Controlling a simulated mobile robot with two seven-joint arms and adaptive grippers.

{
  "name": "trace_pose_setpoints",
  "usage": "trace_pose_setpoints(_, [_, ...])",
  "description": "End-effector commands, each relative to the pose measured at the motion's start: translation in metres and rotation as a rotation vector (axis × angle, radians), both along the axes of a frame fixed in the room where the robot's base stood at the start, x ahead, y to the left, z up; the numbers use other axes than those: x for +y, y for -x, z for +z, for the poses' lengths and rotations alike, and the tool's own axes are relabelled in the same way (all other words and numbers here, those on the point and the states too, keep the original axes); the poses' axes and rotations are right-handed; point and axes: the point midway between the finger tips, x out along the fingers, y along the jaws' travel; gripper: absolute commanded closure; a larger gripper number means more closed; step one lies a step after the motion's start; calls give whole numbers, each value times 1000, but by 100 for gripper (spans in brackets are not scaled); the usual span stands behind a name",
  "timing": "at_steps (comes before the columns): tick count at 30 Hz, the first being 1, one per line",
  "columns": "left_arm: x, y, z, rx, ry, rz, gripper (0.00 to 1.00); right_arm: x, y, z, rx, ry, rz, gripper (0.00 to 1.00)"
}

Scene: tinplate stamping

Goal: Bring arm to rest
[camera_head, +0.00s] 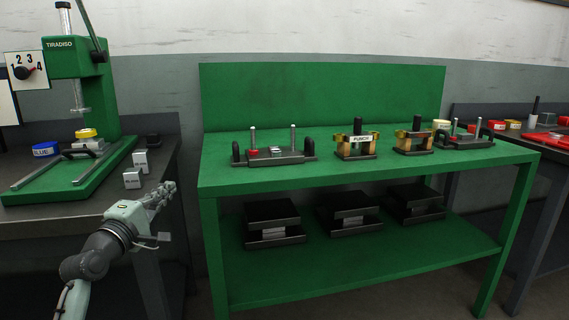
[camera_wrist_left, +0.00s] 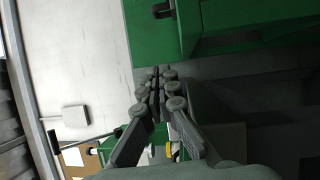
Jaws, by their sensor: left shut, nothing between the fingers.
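My left gripper (camera_head: 164,191) comes in from the left in the head view. It is in front of the right edge of the dark table, beside two small light blocks. In the left wrist view its fingers (camera_wrist_left: 158,75) are closed together with nothing between them. My left arm is extended forward from the lower left. My right gripper is in neither view.
A green press (camera_head: 80,62) stands on the dark table (camera_head: 60,224) at left, with small metal blocks (camera_head: 132,179) near its edge. A green bench (camera_head: 340,180) holds die sets and a punch tool (camera_head: 357,139). Dark die blocks (camera_head: 272,217) lie on its lower shelf.

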Motion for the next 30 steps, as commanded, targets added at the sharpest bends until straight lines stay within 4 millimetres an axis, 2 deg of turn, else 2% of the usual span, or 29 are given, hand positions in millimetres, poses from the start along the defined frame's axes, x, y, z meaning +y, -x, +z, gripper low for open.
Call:
trace_pose_setpoints(1, [-6, 9, -40, 69, -104, -1, 100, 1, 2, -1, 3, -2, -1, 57])
trace_pose_setpoints(3, [-12, 23, -92, 161, -261, -12, 100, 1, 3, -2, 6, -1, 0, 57])
trace_pose_setpoints(5, [-16, 39, -135, 239, -395, -30, 100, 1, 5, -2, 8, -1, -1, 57])
trace_pose_setpoints(6, [-19, 51, -163, 289, -483, -49, 100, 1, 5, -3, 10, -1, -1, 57])
trace_pose_setpoints(8, [-21, 73, -204, 363, -616, -83, 100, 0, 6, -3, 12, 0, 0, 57])
trace_pose_setpoints(9, [-22, 89, -231, 413, -702, -110, 100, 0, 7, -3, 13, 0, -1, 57])
trace_pose_setpoints(11, [-22, 116, -269, 486, -829, -161, 100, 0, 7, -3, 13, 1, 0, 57])
trace_pose_setpoints(12, [-22, 135, -293, 532, -912, -200, 100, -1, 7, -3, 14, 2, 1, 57])
trace_pose_setpoints(14, [-21, 166, -326, 601, -1036, -266, 100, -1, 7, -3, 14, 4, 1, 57])
trace_pose_setpoints(15, [-19, 189, -348, 646, -1116, -316, 100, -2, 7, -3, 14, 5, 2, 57])
trace_pose_setpoints(19, [-12, 265, -404, 775, -1354, -500, 100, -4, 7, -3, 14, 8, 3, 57])
trace_pose_setpoints(21, [-8, 303, -425, 829, -1459, -600, 100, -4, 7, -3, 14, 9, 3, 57])
trace_pose_setpoints(24, [-2, 345, -444, 884, -1569, -722, 100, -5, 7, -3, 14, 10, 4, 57])
trace_pose_setpoints(27, [2, 372, -454, 914, -1633, -804, 100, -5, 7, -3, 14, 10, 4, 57])
trace_pose_setpoints(30, [4, 384, -457, 927, -1663, -842, 100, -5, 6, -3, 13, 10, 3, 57])
